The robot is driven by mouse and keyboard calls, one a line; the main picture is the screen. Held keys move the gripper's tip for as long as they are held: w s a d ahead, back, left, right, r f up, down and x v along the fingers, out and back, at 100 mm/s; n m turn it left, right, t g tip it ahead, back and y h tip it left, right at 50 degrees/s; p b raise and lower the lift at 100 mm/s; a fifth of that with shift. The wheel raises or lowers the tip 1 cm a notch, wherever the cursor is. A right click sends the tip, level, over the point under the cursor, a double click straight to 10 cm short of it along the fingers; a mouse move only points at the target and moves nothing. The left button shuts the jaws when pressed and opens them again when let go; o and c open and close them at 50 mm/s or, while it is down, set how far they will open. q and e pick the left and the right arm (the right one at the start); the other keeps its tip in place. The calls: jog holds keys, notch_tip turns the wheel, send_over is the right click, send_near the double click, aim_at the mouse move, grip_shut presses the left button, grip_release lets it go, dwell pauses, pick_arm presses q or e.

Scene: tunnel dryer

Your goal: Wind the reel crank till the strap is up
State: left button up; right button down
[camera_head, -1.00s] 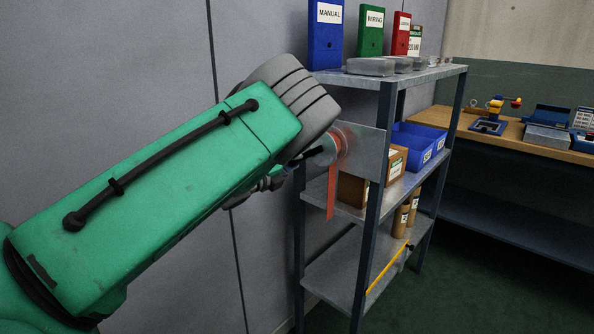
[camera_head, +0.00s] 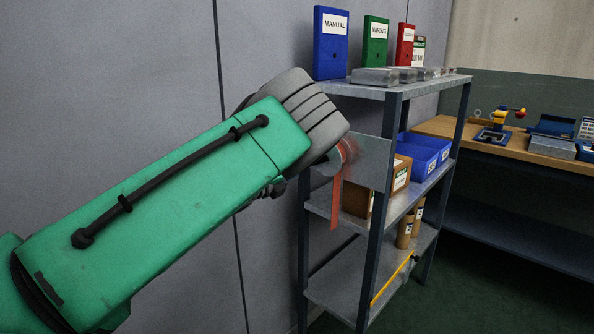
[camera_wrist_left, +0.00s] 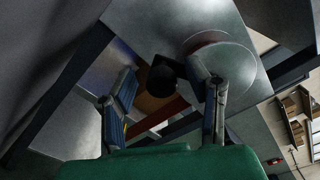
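The strap reel (camera_head: 346,153) sits on a grey metal plate (camera_head: 374,163) at the side of the shelf rack, partly hidden by my left arm. An orange-red strap (camera_head: 337,203) hangs down from it. In the left wrist view the reel's round disc (camera_wrist_left: 222,62) shows beside the right finger. A dark round crank knob (camera_wrist_left: 162,77) shows between the fingers of my left gripper (camera_wrist_left: 160,74). The fingers stand apart, with a gap visible on the knob's left side; contact on its right is unclear. In the head view my left gripper is hidden behind its wrist. My right gripper is not in view.
The metal shelf rack (camera_head: 383,95) holds binders, blue bins (camera_head: 423,158), boxes and brown tubes. A grey wall stands close behind my left arm. A workbench (camera_head: 483,138) with tools is at the right. The green floor between is clear.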

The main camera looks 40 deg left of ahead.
pick_arm(q)
jog(key=s+a, duration=0.1)
jog(key=s, duration=1)
jog(key=shift+s, duration=0.4)
jog(key=shift+f, duration=0.1)
